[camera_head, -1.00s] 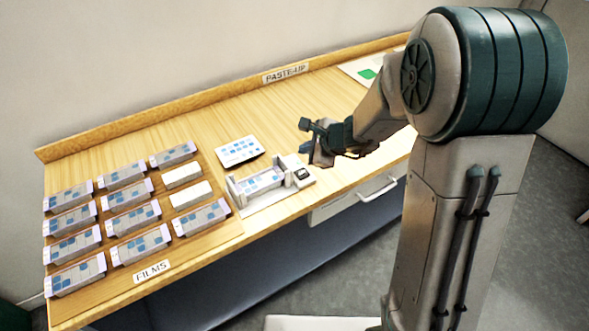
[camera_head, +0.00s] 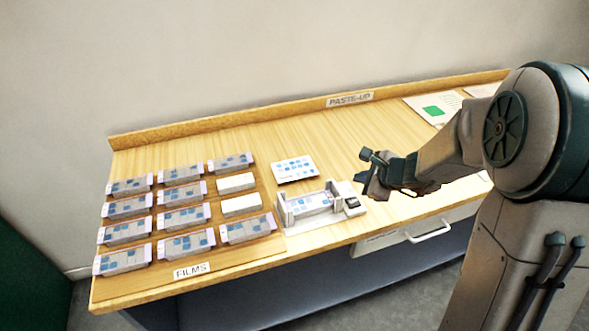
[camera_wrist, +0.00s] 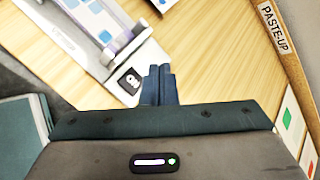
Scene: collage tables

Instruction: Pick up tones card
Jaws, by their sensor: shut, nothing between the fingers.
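No label reading "tones" is legible, so I cannot tell which card is the tones card. A white card with blue squares (camera_head: 294,169) lies flat on the table behind a pale holder. My gripper (camera_head: 366,172) is shut and empty above the table, right of the blue-squared card. Its closed fingers (camera_wrist: 160,84) show in the wrist view.
The holder (camera_head: 283,212) contains a blue-squared strip, with a small black-faced part (camera_head: 352,203) beside it. Several film packs (camera_head: 184,218) and two plain white blocks (camera_head: 236,183) fill the left. A raised ledge (camera_head: 240,119) runs along the back. Bare wood lies behind my gripper.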

